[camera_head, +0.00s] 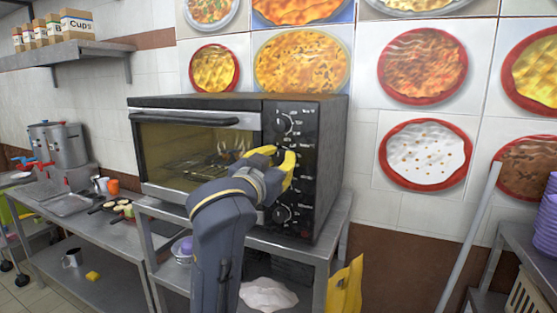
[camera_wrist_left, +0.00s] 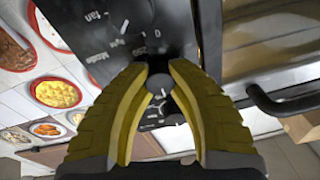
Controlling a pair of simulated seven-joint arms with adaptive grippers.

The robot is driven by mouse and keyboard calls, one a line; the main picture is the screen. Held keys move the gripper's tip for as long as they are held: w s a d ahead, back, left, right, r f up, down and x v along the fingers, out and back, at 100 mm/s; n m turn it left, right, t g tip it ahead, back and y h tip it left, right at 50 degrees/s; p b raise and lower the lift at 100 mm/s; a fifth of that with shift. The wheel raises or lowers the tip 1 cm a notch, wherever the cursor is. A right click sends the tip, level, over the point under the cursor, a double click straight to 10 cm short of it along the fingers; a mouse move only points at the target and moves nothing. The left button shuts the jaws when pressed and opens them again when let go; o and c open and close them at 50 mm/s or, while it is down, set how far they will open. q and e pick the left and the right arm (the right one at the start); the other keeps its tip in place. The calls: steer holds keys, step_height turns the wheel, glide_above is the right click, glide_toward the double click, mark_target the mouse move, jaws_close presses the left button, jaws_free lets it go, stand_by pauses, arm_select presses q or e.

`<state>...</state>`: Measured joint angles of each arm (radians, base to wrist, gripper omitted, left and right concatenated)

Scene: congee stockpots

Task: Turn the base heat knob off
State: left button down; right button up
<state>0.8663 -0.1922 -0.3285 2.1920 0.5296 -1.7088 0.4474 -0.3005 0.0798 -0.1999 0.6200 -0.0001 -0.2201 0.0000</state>
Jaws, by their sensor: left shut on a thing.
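A black toaster oven (camera_head: 195,105) stands on a metal table, with a dark control panel (camera_head: 310,125) on its right side. The panel has a top knob (camera_head: 285,122), a bottom knob (camera_head: 281,213) and a middle knob (camera_wrist_left: 160,84). My left gripper (camera_head: 287,165) has yellow fingers and is at the middle of the panel, shut on the middle knob. In the left wrist view its fingertips (camera_wrist_left: 159,75) close around that knob from both sides. The fingers hide most of the knob in the head view. I cannot read which label is the base heat. My right gripper is not in view.
The oven's glass door (camera_head: 185,150) is closed, with a handle bar (camera_head: 185,118) along its top. The metal table (camera_head: 330,225) holds the oven. A yellow board (camera_head: 345,285) stands at its lower right. Stockpots (camera_head: 65,145) stand far left.

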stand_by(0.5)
arm_select(q)
steer(key=c, duration=1)
jaws_free()
steer(key=shift+c, duration=0.2)
steer(key=v, duration=0.7)
steer(key=shift+s, duration=0.25)
